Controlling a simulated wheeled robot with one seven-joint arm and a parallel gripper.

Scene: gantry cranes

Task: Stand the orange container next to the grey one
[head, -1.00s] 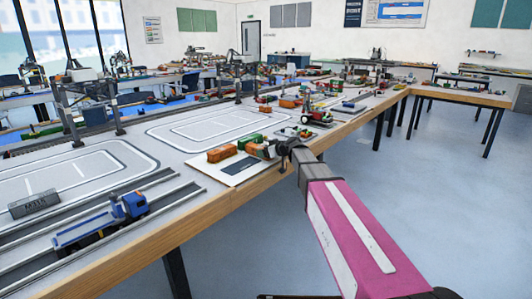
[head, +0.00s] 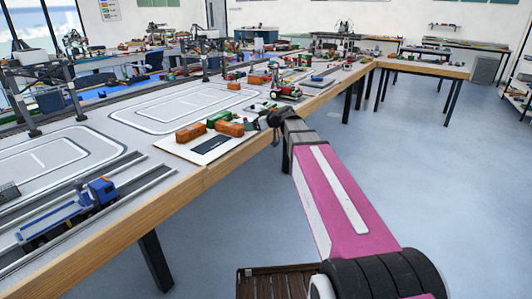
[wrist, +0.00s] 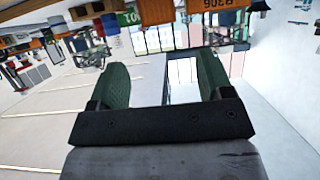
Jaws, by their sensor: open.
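Two orange containers lie on a white board at the table's near edge, one at left (head: 190,132) and one at right (head: 229,129). A green container (head: 218,119) lies just behind them. The grey container (head: 9,190) is cut off by the left edge of the head view, beyond the rails. My gripper (head: 260,122) is just right of the right orange container, with no container held. In the wrist view my gripper (wrist: 164,62) has its two green fingers apart and empty. There, an orange container marked B306 (wrist: 218,4) is cut off at the top edge.
A blue truck (head: 65,212) stands on the rails at left. A further orange block (head: 256,79) and a red-and-green vehicle (head: 287,89) are farther back. Gantry cranes (head: 25,95) stand over the table. A white-outlined area (head: 180,107) is clear. Open floor (head: 420,180) lies at right.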

